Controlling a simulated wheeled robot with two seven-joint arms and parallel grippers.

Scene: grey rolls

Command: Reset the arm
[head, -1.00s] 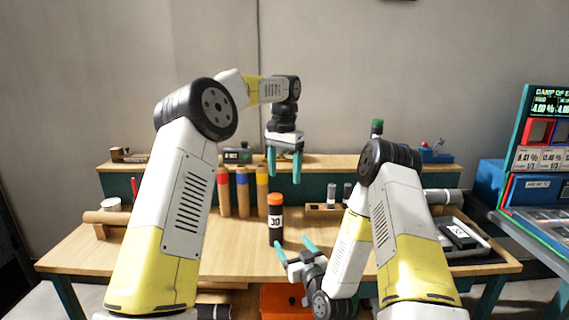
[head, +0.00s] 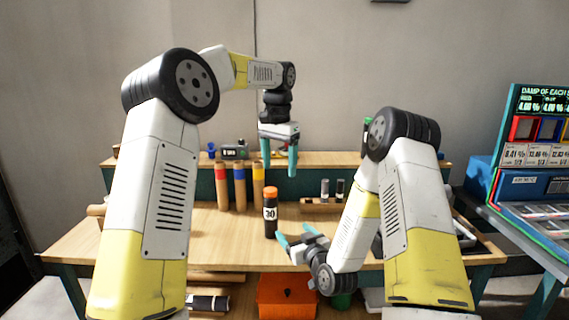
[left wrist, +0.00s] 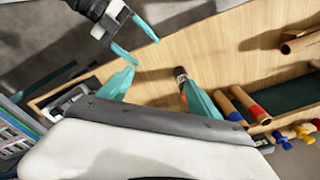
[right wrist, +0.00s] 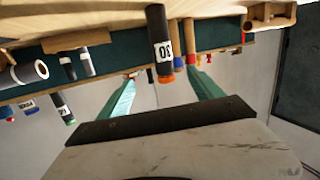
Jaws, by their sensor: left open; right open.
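My left gripper (head: 278,168) is open and empty, hanging fingers-down above the back of the workbench (head: 225,248) in the head view. My right gripper (head: 294,235) is open and empty, lower, over the bench's front part, with its fingers pointing up and left. It also shows in the left wrist view (left wrist: 135,48). A black roll with an orange cap and a "30" label (head: 270,212) stands upright on the bench between the two grippers, apart from the right fingers. It also shows upside down in the right wrist view (right wrist: 157,30).
Red, blue and yellow-banded brown tubes (head: 239,190) stand at the back left. Small grey rolls (head: 325,188) stand in a wooden holder behind my right forearm. An orange bin (head: 287,290) sits below the bench. A teal-framed display (head: 540,105) stands at the right.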

